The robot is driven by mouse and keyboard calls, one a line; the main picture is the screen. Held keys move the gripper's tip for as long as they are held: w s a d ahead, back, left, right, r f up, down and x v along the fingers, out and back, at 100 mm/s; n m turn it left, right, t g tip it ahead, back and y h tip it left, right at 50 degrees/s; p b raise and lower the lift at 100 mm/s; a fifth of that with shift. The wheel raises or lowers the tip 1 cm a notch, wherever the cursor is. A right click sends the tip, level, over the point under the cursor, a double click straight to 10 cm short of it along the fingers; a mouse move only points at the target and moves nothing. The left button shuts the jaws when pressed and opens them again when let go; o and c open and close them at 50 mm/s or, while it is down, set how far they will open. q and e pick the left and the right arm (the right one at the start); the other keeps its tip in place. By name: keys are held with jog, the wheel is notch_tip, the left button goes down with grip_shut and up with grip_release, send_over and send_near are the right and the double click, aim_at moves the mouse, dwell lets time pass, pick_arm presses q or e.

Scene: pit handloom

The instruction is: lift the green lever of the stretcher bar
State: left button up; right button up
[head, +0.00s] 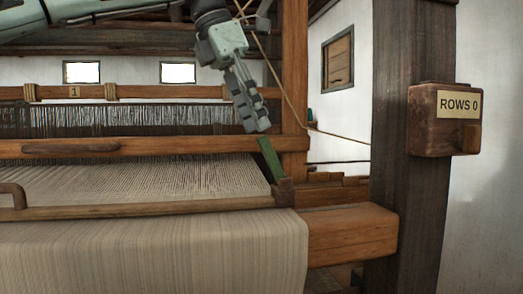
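The green lever (268,158) stands up from the right end of the stretcher bar (150,210), tilted with its top toward the left. The wooden stretcher bar lies across the cloth, with a wooden handle at its left. My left gripper (258,128) points down just above the lever's top. Its fingers look close together, but their inner faces are hidden, so I cannot tell whether they are open, or whether they touch the lever. My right gripper is not in view.
A wooden beater beam (140,146) crosses behind the bar. The cloth (150,255) drapes over the front beam (350,232). A dark post (405,200) with a "ROWS 0" box (444,120) stands at the right. A cord hangs behind my gripper.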

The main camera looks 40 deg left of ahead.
aim_at(272, 160)
pick_arm(q)
jog(key=x, duration=0.7)
jog(key=shift+w+d+f, duration=0.1)
jog(key=shift+w+f, duration=0.05)
jog(key=shift+f, duration=0.1)
jog(key=shift+c, duration=0.6)
grip_shut()
